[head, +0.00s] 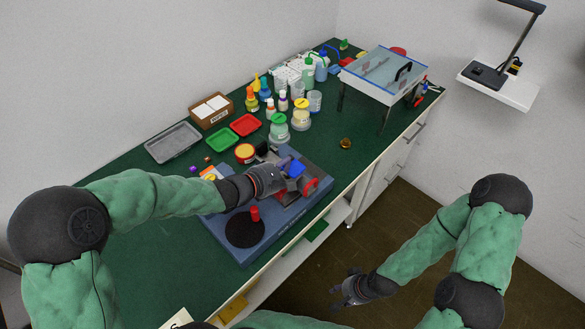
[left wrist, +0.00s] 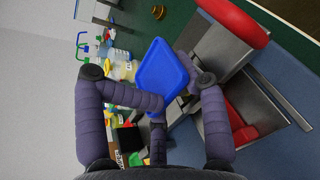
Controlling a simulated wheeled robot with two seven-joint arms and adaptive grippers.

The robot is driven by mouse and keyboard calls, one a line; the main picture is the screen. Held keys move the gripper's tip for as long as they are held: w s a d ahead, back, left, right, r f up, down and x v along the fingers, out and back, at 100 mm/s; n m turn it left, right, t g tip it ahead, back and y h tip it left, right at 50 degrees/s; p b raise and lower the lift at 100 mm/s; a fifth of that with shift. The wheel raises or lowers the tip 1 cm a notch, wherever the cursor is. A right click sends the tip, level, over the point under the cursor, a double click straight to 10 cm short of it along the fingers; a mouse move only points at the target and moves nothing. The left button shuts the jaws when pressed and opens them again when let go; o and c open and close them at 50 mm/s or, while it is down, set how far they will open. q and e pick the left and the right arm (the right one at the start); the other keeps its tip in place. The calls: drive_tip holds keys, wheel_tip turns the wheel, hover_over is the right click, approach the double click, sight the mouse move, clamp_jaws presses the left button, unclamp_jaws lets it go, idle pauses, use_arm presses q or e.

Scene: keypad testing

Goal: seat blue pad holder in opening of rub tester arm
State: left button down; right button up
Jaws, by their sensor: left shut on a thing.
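The blue pad holder (head: 295,169) shows at the tip of my left gripper (head: 283,175) in the head view. In the left wrist view the holder (left wrist: 162,68) is a flat blue piece with rounded corners, tilted, between the fingers of my left gripper (left wrist: 172,95), which are shut on it. The rub tester (head: 222,214) has a blue-grey base, and its grey metal arm (left wrist: 222,50) with a red end lies right beside the holder. The arm's opening is hidden, and I cannot tell whether the holder touches the arm. My right gripper (head: 346,288) is empty with fingers spread, over the floor.
A black disc (head: 245,229) with a red knob is on the tester's near side. Green (head: 219,138) and red (head: 245,124) trays, a grey tray (head: 172,143), bottles and a clear-lidded box (head: 384,69) stand further back. Green mat (head: 130,250) is bare at the near left.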

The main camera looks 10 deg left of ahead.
use_arm(q)
drive_tip(key=shift+f+b, duration=0.45)
drive_tip(key=shift+f, duration=0.05)
